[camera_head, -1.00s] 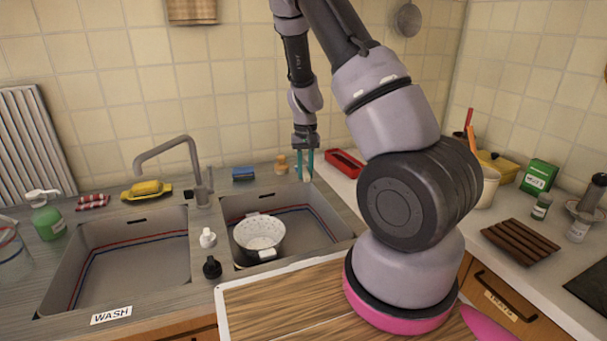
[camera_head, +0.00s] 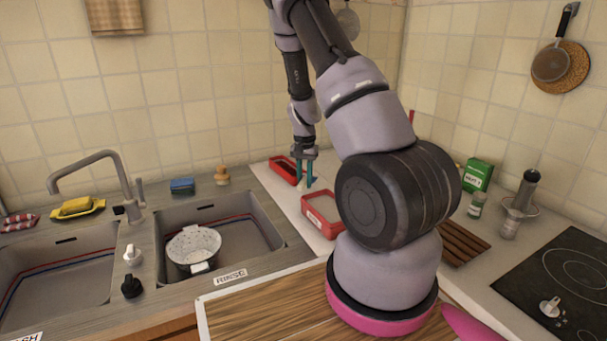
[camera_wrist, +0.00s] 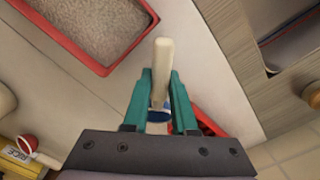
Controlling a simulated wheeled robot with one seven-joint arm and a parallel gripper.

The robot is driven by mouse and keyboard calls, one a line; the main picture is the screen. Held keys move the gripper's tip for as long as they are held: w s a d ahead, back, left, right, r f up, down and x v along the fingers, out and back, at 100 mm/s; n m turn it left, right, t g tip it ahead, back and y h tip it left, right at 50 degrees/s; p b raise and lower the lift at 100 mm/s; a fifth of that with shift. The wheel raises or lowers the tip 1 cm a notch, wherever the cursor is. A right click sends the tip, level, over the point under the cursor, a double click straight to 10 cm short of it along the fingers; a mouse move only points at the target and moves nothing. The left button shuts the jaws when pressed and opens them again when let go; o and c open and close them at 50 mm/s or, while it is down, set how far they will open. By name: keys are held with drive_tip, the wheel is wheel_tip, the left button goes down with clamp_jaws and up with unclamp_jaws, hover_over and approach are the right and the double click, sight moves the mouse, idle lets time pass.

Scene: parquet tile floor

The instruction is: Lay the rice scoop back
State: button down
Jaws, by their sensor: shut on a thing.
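My gripper (camera_head: 305,180) is over the white counter right of the sink, between two red trays. In the wrist view my gripper (camera_wrist: 160,95) has its green fingers shut on the rice scoop (camera_wrist: 163,60). A pale, narrow part of the scoop points away between the fingertips, and a blue part shows lower between the fingers. The front red tray (camera_head: 337,230) appears at upper left in the wrist view (camera_wrist: 62,40), filled with pale grains; the scoop is beside it. The back red tray (camera_head: 272,160) stands behind my gripper. Whether the scoop touches the counter I cannot tell.
The sink with a white colander (camera_head: 193,244) lies to the left. A blue sponge (camera_head: 182,186) and a wooden-coloured knob-like item (camera_head: 222,176) stand behind it. A green box (camera_head: 479,175) and a dark hob (camera_head: 560,275) are to the right. My arm hides part of the counter.

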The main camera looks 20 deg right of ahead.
drive_tip(key=shift+f, duration=1.45)
drive_tip(key=shift+f, duration=0.4)
drive_tip(key=c, duration=0.6)
unclamp_jaws()
drive_tip(key=shift+c, duration=0.2)
drive_tip(key=shift+r, duration=0.15)
drive_tip(key=shift+r, duration=1.35)
drive_tip(key=shift+r, duration=2)
